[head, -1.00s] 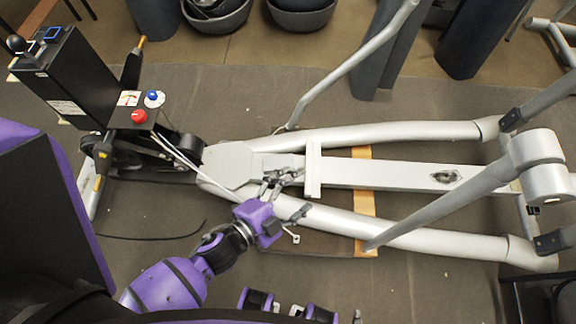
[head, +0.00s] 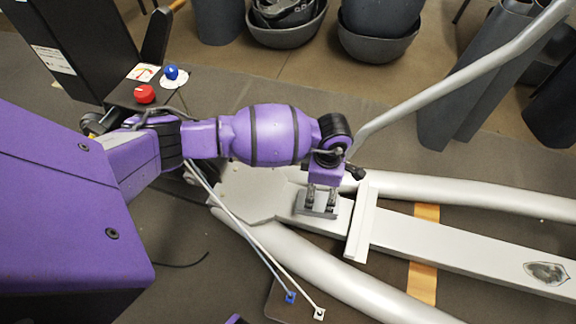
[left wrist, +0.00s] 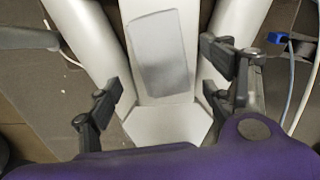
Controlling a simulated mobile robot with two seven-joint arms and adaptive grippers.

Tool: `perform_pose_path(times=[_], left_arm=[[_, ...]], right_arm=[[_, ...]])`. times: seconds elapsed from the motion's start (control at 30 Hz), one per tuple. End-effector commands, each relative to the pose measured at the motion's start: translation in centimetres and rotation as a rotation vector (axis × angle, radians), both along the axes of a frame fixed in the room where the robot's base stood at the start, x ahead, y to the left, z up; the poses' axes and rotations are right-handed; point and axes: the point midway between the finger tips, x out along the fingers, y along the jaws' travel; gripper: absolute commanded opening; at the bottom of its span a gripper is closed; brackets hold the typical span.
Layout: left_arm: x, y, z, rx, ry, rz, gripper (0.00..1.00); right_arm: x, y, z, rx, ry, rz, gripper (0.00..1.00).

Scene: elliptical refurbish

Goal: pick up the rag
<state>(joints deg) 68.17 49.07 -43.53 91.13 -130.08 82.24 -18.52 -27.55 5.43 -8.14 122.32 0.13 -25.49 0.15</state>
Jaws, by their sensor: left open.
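The rag (left wrist: 163,55) is a flat grey rectangle lying on the pale metal beam of the frame in the left wrist view. In the head view, the rag (head: 316,213) shows as a small dark grey patch, partly covered by my fingers. My left gripper (head: 321,199) points down over it in the head view. Whether the fingers touch the rag cannot be told. My right gripper is out of view.
Pale metal tubes (head: 440,190) run on both sides of the beam, and a raised crossbar (head: 361,222) stands just right of the rag. A slanted pole (head: 450,85) rises behind. Two cables (head: 255,245) cross the near tube. Dark bins (head: 380,42) stand at the back.

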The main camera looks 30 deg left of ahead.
Motion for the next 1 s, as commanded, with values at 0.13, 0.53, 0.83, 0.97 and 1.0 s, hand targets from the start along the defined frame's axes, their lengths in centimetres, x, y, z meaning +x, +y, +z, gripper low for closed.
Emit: perform_pose_path(times=[0.13, 0.53, 0.83, 0.97, 1.0], left_arm=[[0.3, -0.1, -1.5, 0.001, -0.005, -0.001, 0.75], [-0.5, 0.0, -6.6, -0.002, 0.000, 0.000, 0.75], [-0.5, 0.0, -6.9, -0.002, -0.004, 0.000, 0.72], [-0.5, 0.0, -6.9, -0.003, -0.005, 0.000, 0.55], [-0.4, 0.0, -6.9, -0.003, -0.005, 0.000, 0.50]], right_arm=[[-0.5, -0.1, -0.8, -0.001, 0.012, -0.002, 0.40], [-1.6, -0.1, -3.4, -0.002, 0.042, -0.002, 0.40], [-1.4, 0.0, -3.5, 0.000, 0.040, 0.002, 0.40], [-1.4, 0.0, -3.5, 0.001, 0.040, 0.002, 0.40], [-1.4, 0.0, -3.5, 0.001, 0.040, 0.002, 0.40]])
